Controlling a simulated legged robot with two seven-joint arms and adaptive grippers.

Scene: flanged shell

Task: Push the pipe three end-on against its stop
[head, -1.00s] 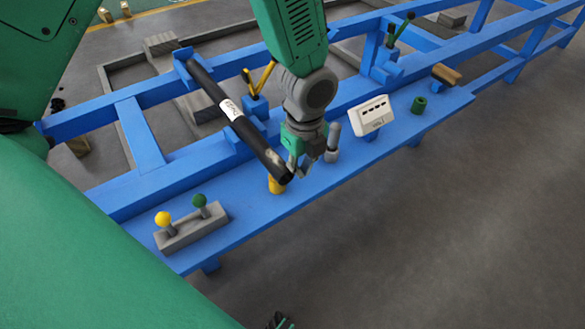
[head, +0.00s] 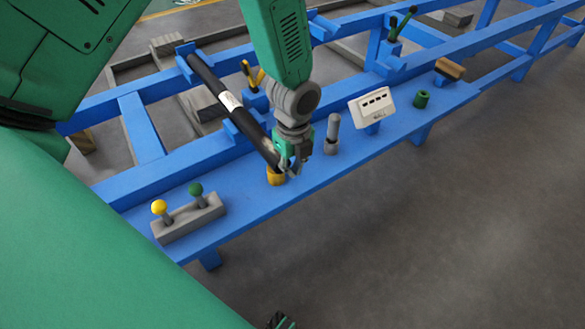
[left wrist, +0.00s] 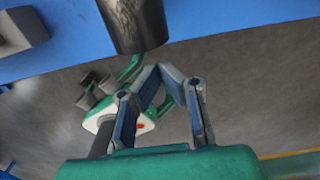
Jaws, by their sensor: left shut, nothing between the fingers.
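The pipe three, a dark tube with a white label (head: 230,101), lies slantwise over the blue frame. Its far end is at a blue bracket (head: 184,49); I cannot tell whether they touch. Its near end is above a yellow-orange post (head: 275,177) and partly hidden by my left gripper (head: 290,168). The left gripper is shut and empty, at the near end of the pipe; contact is unclear. In the left wrist view, a dark tube end (left wrist: 136,25) shows above the fingers (left wrist: 165,90). My right gripper is not recognisable.
On the blue bench stand a grey block with yellow and green knobs (head: 189,219), a grey peg (head: 332,134), a white labelled box (head: 371,107) and a green cylinder (head: 421,99). A yellow V-shaped piece (head: 253,76) is beside the pipe. The floor at right is clear.

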